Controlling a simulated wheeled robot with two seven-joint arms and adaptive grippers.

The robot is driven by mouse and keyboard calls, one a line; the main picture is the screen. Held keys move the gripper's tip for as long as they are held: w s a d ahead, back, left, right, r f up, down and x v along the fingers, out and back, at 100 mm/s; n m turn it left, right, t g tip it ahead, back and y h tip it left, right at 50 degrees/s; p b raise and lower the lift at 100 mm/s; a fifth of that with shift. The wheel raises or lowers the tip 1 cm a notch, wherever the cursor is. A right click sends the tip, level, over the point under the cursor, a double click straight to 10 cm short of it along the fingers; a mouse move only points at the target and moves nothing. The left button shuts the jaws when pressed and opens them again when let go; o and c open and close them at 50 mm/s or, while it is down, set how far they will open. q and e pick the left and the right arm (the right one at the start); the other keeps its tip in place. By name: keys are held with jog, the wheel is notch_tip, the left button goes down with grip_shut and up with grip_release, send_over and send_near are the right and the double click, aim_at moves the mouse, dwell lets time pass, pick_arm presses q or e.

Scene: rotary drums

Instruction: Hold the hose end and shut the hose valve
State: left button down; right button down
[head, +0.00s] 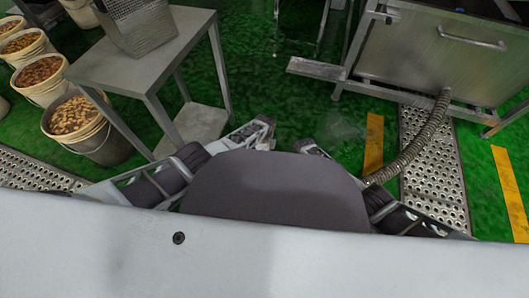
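A ribbed grey-beige hose (425,135) comes out of the front of the steel machine (430,55) at the right. It curves down and left to my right arm, where its lower end is hidden or too small to make out. I cannot pick out the hose valve. My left gripper (265,133) is at the end of my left arm, above the green floor, well left of the hose. My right gripper (312,148) shows only in part behind my dark body, left of the hose. I cannot tell whether either is open or holds anything.
A steel table (140,55) with a perforated metal basket (138,24) stands at upper left. Several filled buckets (75,118) line the left edge. Perforated drain covers (433,160) and yellow floor stripes (373,143) lie at right. Green floor between table and machine is mostly clear.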

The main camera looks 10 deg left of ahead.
pick_arm(q)
jog(key=shift+s+d+f+n, duration=0.1)
jog(key=shift+s+n, duration=0.45)
jog(key=shift+n, duration=0.45)
jog(key=shift+s+r+n, duration=0.1)
jog(key=shift+s+n, duration=0.4)
jog(key=shift+n, duration=0.5)
jog(key=shift+s+d+f+n, duration=0.1)
jog(key=shift+s+n, duration=0.45)
jog(key=shift+n, duration=0.45)
jog(key=c, duration=1.3)
grip_release()
jog(key=shift+a, duration=0.1)
jog(key=shift+c, duration=0.2)
jog(key=shift+w+r, duration=0.1)
jog(key=shift+r, duration=0.15)
jog(key=shift+r, duration=5.8)
